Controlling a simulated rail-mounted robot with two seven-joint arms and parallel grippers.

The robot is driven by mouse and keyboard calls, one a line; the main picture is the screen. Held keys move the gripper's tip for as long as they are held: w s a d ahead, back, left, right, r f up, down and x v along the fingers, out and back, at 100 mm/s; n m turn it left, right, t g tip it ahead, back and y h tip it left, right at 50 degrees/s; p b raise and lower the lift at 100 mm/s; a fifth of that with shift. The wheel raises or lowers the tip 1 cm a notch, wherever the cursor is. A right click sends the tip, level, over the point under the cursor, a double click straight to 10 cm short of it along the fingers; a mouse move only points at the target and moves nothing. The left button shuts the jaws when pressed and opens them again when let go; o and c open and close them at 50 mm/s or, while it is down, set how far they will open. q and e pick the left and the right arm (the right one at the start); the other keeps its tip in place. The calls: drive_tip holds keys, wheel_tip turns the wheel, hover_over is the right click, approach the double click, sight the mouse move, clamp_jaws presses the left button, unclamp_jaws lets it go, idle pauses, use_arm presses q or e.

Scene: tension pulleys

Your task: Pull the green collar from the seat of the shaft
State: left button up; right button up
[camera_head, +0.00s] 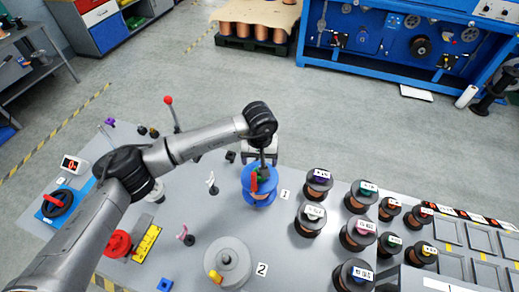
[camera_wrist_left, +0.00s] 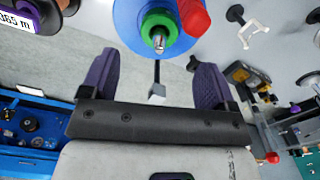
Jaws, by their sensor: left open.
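The green collar (camera_wrist_left: 172,30) sits around the tip of a metal shaft (camera_wrist_left: 158,41) in front of a blue spool (camera_wrist_left: 134,15) in the left wrist view. In the head view the blue spool (camera_head: 258,199) stands by the label 1, mostly under my left gripper (camera_head: 262,164). A red handle-like part (camera_wrist_left: 193,16) is beside the collar, and also shows in the head view (camera_head: 253,181). My left gripper is open, its purple fingers (camera_wrist_left: 157,68) apart and empty. The collar lies just beyond the fingertips, apart from them. My right gripper is out of view.
A grey disc with a yellow part (camera_head: 233,256) stands by the label 2. Several labelled spools (camera_head: 311,216) crowd the table's right. A white hook-like fitting (camera_wrist_left: 254,30) and a red-tipped lever (camera_head: 168,100) are nearby. A red knob (camera_head: 118,244) is at the left.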

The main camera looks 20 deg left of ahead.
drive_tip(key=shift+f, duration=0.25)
use_arm(q)
wheel_tip(320, 180, down, 8)
drive_tip(key=shift+r, duration=0.2)
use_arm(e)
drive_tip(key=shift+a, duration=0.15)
use_arm(q)
drive_tip(key=c, duration=1)
drive_tip(key=shift+r, duration=0.8)
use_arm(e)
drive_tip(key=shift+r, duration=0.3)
use_arm(q)
drive_tip(key=shift+r+p, duration=0.35)
drive_tip(key=shift+r, duration=0.25)
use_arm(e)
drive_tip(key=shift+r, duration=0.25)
use_arm(q)
drive_tip(key=shift+r, duration=0.35)
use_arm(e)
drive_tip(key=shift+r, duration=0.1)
